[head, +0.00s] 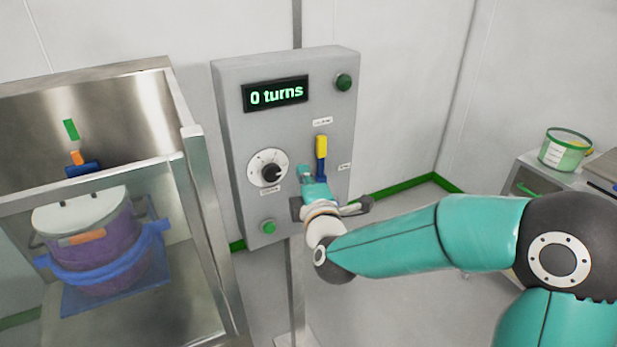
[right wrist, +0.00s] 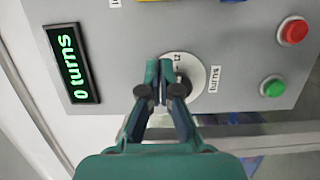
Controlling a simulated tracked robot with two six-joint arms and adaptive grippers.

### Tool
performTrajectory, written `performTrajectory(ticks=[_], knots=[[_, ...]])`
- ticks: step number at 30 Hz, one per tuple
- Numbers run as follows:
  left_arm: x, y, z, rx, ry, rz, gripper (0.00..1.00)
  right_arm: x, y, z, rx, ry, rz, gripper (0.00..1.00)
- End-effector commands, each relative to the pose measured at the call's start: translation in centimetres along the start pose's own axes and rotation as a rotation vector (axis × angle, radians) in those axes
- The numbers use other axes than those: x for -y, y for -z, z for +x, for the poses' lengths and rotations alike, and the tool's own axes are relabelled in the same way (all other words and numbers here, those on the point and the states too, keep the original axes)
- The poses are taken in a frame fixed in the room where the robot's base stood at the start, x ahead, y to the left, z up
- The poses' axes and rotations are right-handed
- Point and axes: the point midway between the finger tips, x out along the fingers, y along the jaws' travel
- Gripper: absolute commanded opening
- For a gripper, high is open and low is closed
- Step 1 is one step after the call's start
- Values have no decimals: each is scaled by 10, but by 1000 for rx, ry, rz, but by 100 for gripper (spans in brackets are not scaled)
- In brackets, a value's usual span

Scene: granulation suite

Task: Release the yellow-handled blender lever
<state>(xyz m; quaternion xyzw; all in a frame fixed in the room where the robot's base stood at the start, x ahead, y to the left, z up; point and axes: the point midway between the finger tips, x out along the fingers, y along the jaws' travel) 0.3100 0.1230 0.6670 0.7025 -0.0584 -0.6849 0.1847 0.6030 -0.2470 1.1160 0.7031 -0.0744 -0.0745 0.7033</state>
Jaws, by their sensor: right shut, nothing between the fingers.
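The blender lever has a yellow handle (head: 321,146) above a blue lower part, and points upward on the right side of the grey control panel (head: 233,110). In the right wrist view only a strip of yellow (right wrist: 150,1) shows at the top edge. My right gripper (head: 304,172) is in front of the panel, below and left of the yellow handle, and covers the area under the lever. In the right wrist view the gripper (right wrist: 159,68) is shut and empty, with its tips over the edge of the dial. I cannot tell whether it touches the panel. My left gripper is out of view.
The panel carries a "0 turns" display (head: 275,94), a dial (head: 268,168), green buttons (head: 344,82) and a red button (right wrist: 293,31). A framed clear enclosure (head: 190,190) with a purple drum (head: 100,245) stands at left. A cabinet with a tub (head: 565,150) stands at right.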

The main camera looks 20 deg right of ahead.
Motion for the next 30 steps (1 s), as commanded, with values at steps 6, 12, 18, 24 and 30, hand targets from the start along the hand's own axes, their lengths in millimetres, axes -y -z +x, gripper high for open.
performTrajectory(ticks=[6, 12, 18, 24, 30], knots=[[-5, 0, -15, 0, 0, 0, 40, -2, 0, 47, 1, 3, -1, 0], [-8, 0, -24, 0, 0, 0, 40, -2, -20, 67, 4, 2, -1, 0], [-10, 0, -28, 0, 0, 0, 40, -1, -36, 71, 1, 0, 1, 0], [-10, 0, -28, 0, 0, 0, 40, 0, -39, 71, 0, 0, 1, 0], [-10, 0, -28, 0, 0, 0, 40, 0, -39, 71, 0, 0, 1, 0]])
